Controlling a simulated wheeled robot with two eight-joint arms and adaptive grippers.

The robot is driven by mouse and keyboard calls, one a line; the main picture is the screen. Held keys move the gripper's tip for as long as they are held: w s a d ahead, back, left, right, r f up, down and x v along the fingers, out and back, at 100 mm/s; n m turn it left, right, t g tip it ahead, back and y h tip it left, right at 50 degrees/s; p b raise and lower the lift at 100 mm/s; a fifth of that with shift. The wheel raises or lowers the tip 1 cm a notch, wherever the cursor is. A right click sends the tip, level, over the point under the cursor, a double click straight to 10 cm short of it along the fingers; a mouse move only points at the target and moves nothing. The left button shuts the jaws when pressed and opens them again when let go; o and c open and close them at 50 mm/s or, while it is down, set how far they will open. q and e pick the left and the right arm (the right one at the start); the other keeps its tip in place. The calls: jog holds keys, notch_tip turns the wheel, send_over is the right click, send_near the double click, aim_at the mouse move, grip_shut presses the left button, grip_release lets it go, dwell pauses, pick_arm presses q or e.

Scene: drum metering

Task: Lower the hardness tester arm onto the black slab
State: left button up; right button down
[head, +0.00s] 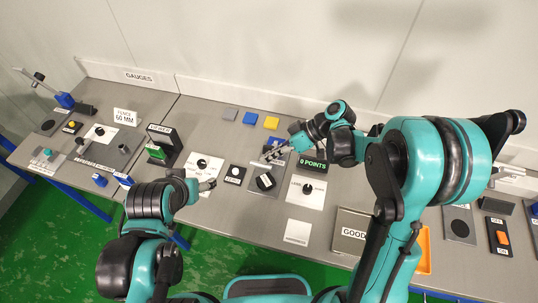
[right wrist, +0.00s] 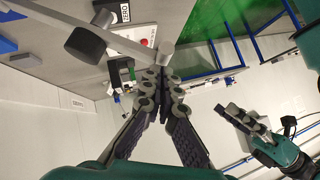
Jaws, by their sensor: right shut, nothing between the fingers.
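The hardness tester arm (right wrist: 128,45) is a grey bar with a black round foot (right wrist: 86,45) under it, seen close in the right wrist view. Its end is by my shut, empty right fingertips (right wrist: 165,75); I cannot tell whether they touch it. In the head view my right gripper (head: 272,154) is above the tester, just behind the black slab (head: 258,187). The arm and foot partly cover the slab, and the gap under the foot cannot be judged. My left gripper (head: 209,184) is left of the slab, its fingers unclear.
A display (head: 312,167) reading 0 POINTS stands right of the slab. Another white dial plate (head: 305,191) lies to the right. Coloured tiles (head: 250,118) lie at the back.

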jog(key=s+f+t+b, duration=0.1)
jog(key=s+f+b, duration=0.1)
jog(key=f+b, duration=0.2)
jog(key=s+a+f+n+t+h+b, duration=0.1)
jog(key=s+f+b, duration=0.1)
jog(key=f+b, duration=0.2)
jog(key=s+a+f+t+b, duration=0.1)
jog(key=s+f+b, duration=0.1)
jog(key=f+b, duration=0.2)
jog(key=shift+s+f+n, duration=0.15)
jog(key=shift+f+n, duration=0.05)
jog(key=shift+f, duration=0.45)
jog(key=shift+s+f+n, duration=0.15)
jog(key=shift+f+n, duration=0.05)
jog(key=shift+f, duration=0.4)
jog(key=shift+s+f, duration=0.15)
jog(key=shift+s, duration=0.1)
